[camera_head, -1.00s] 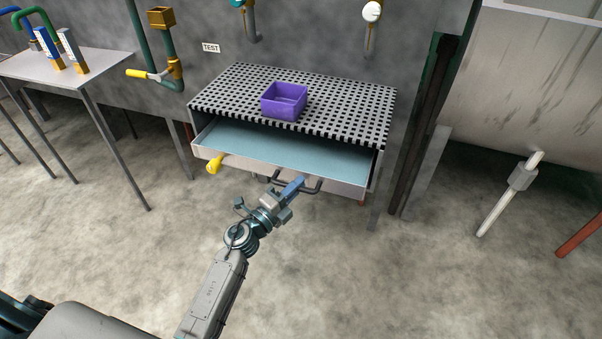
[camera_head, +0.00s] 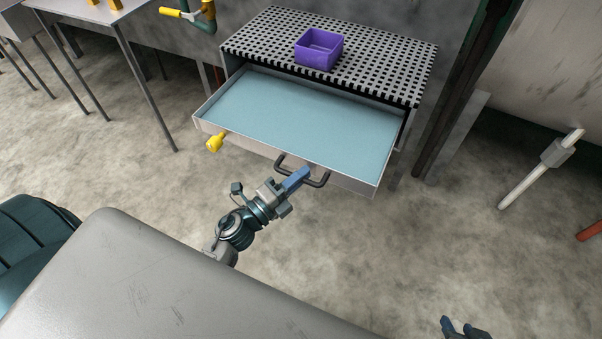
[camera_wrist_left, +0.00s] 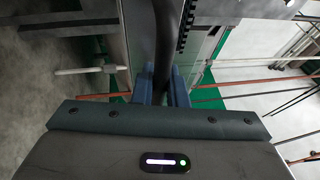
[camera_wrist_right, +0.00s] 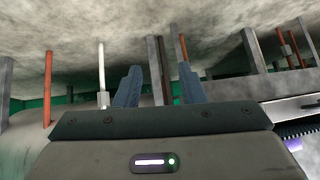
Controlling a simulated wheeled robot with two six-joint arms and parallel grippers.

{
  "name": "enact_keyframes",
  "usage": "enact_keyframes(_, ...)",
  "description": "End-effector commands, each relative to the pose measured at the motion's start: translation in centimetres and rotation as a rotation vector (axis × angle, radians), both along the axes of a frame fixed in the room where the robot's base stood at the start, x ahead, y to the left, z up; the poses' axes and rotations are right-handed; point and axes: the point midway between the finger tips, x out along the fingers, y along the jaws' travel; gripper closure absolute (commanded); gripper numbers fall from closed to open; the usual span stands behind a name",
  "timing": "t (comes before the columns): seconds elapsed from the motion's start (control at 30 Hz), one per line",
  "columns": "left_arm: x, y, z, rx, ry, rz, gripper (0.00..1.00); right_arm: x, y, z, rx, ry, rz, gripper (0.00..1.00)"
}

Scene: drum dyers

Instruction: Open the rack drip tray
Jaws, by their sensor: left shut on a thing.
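The rack drip tray (camera_head: 215,123) is a shallow grey drawer with a pale blue inside. It is pulled out well from under the perforated rack top. Its dark bar handle (camera_head: 283,163) is on the front face. My left gripper (camera_head: 301,176) is shut on the handle, and the dark handle bar (camera_wrist_left: 163,50) runs between its blue fingers in the left wrist view. My right gripper (camera_head: 462,330) shows at the bottom edge of the head view. In the right wrist view its fingers (camera_wrist_right: 159,88) are apart with nothing between them.
A purple bin (camera_head: 318,48) stands on the perforated rack top (camera_head: 390,61). A grey table (camera_head: 95,12) stands at the upper left.

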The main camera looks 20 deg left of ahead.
Motion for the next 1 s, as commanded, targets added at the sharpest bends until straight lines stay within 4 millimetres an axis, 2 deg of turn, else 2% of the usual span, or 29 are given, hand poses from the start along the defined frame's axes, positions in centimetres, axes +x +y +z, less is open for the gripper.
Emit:
enact_keyframes(0.07, 0.0, 0.0, 0.0, 0.000, 0.001, 0.001, 1.00, 0.0, 0.0, 0.0, 0.000, 0.000, 0.000, 0.64)
enact_keyframes(0.1, 0.0, 0.0, 0.0, 0.000, 0.001, 0.001, 0.84, 0.0, 0.0, 0.0, 0.000, 0.000, 0.000, 0.64)
enact_keyframes(0.2, 0.0, 0.0, 0.0, 0.000, 0.001, 0.000, 0.66, 0.0, 0.0, 0.0, 0.000, 0.000, 0.000, 0.64)
enact_keyframes(0.57, -0.4, 0.2, -0.2, 0.002, 0.001, 0.000, 0.66, 0.1, 0.0, -0.2, 0.003, -0.008, 0.000, 0.64)
enact_keyframes(0.67, -1.5, 0.7, -0.6, 0.003, 0.002, 0.000, 0.66, 0.3, 0.2, -0.5, 0.018, -0.043, -0.006, 0.64)
enact_keyframes(0.87, -5.1, 2.3, -1.6, 0.004, 0.004, -0.003, 0.66, 0.8, 0.8, -1.4, 0.082, -0.162, -0.035, 0.64)
enact_keyframes(1.0, -6.1, 2.8, -1.4, 0.003, 0.001, 0.000, 0.66, 3.7, 0.4, 1.4, 0.070, -0.330, -0.042, 0.64)
